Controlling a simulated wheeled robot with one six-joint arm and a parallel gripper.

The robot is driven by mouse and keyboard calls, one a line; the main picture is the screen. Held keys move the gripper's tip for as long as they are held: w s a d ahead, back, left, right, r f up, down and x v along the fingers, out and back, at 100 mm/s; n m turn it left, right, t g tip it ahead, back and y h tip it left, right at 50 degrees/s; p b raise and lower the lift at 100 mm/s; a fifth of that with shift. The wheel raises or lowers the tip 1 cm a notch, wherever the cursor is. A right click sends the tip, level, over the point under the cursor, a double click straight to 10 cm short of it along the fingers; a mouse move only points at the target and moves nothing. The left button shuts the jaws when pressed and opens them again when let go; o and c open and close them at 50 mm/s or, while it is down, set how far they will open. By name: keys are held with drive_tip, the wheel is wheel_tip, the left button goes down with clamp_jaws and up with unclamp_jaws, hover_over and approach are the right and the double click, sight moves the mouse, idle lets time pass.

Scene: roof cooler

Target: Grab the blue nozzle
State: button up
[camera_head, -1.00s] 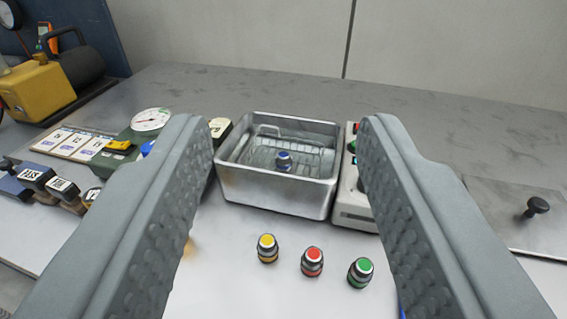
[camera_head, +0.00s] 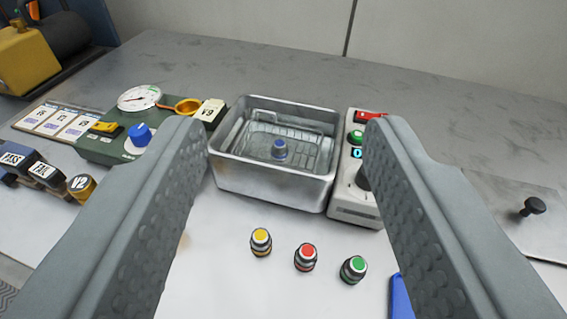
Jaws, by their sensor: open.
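Nothing is between the fingertips at close range.
Yellow (camera_head: 261,242), red (camera_head: 305,257) and green (camera_head: 354,269) nozzles stand in front of the basin. A control box (camera_head: 352,200) abuts its right side. A green gauge unit (camera_head: 100,148) and stamps (camera_head: 48,175) are at left.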

drive_tip(key=w+f+n+g, duration=0.1)
drive_tip(key=w+n+g, duration=0.1)
drive_tip(key=w+g, duration=0.75)
drive_tip(key=n+g, duration=0.3)
drive_tip(key=g, duration=0.4)
hover_over(279, 144)
wheel_tip(279, 144, down, 2)
drive_tip(key=f, duration=0.1)
drive_tip(key=shift+t, duration=0.25)
wheel_tip(279, 144, down, 17)
drive_tip(key=shift+r, duration=0.1)
clamp_jaws()
